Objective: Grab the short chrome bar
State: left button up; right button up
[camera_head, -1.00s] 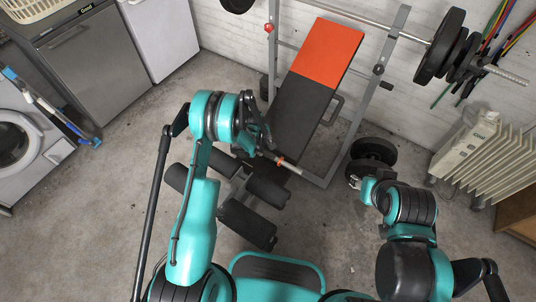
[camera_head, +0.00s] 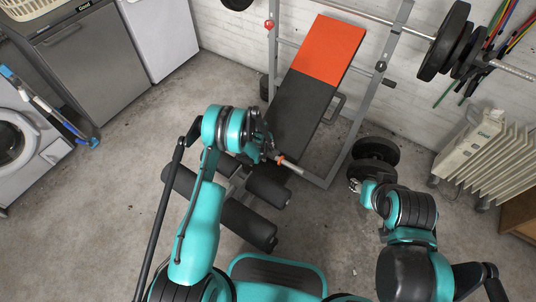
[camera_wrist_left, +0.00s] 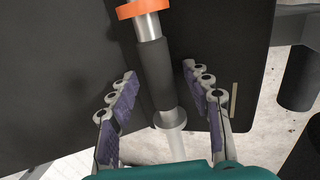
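The short chrome bar (camera_wrist_left: 148,28) has an orange collar and a black grip sleeve. In the left wrist view it runs lengthwise between my fingers, over the black bench pad. In the head view its chrome end (camera_head: 294,167) and orange collar stick out to the right of my left gripper (camera_head: 267,151), which hides the rest. My left gripper (camera_wrist_left: 160,75) is open, with purple-padded fingers on both sides of the black sleeve and visible gaps to it. My right gripper (camera_head: 355,185) is near the black weight plates on the right; its fingers are too small to read.
The weight bench (camera_head: 302,108) has a black and orange pad, black foam rollers (camera_head: 247,223) and grey uprights (camera_head: 353,125). A long barbell (camera_head: 392,29) rests across the rack. Black plates (camera_head: 376,155) and a radiator (camera_head: 490,160) stand right. Open concrete floor lies left.

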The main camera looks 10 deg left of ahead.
pick_arm(q)
grip_shut()
jog(key=shift+r, duration=0.15)
